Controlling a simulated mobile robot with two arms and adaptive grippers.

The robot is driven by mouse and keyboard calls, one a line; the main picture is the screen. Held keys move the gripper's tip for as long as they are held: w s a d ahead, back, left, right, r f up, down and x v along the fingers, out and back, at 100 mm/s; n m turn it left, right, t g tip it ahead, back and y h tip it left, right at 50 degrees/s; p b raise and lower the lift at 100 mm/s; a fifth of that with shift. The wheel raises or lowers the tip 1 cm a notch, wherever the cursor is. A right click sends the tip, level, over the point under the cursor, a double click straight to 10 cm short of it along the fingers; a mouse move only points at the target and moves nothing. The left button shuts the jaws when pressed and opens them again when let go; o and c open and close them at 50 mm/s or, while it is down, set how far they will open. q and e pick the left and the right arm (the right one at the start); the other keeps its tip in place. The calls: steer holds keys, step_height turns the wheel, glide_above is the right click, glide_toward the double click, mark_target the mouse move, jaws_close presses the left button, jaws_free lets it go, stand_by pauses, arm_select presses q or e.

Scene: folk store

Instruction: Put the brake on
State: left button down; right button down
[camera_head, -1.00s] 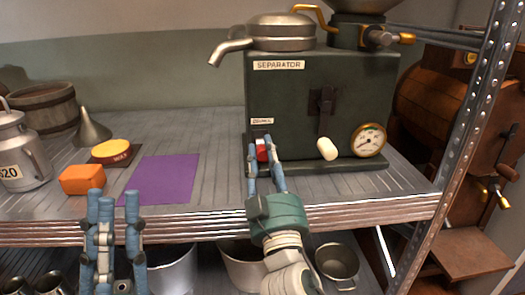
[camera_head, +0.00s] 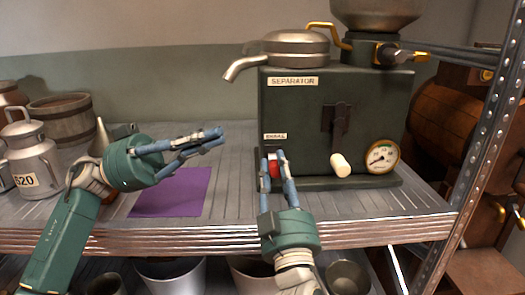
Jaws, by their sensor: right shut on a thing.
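The green separator (camera_head: 300,105) stands on the shelf, with a small brake label (camera_head: 275,136) at its lower left front. Below the label is a red brake part (camera_head: 275,168), partly hidden by gripper fingers. My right gripper (camera_head: 272,156) is upright in front of it, its fingers shut on the red part. My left gripper (camera_head: 218,138) is raised over the shelf left of the separator, fingers pointing right. Its fingers look apart and empty.
A crank with a cream knob (camera_head: 340,165) and a round gauge (camera_head: 382,156) sit on the separator's front. A purple mat (camera_head: 172,195) lies on the shelf. A milk can (camera_head: 32,160) and barrel (camera_head: 65,122) stand left. A metal post (camera_head: 468,140) bounds the right.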

steer(key=shift+a, duration=0.25)
arm_select(q)
steer(key=w+f+n+t+y, duration=0.25)
steer(key=w+n+y, duration=0.25)
steer(key=w, duration=0.3)
arm_select(e)
steer(key=shift+s, duration=0.1)
arm_select(q)
steer(key=shift+t, duration=0.25)
steer(key=d+f, duration=0.1)
steer(key=d, duration=0.2)
steer(key=d+f, duration=0.1)
steer(key=d, duration=0.2)
steer(key=d+f, duration=0.2)
steer(key=d, duration=0.1)
steer(key=shift+d, duration=0.25)
steer(key=shift+s+d+f, duration=0.1)
steer(key=shift+s+f, duration=0.05)
steer(key=shift+f, duration=0.55)
arm_select(e)
steer(key=shift+r, duration=0.1)
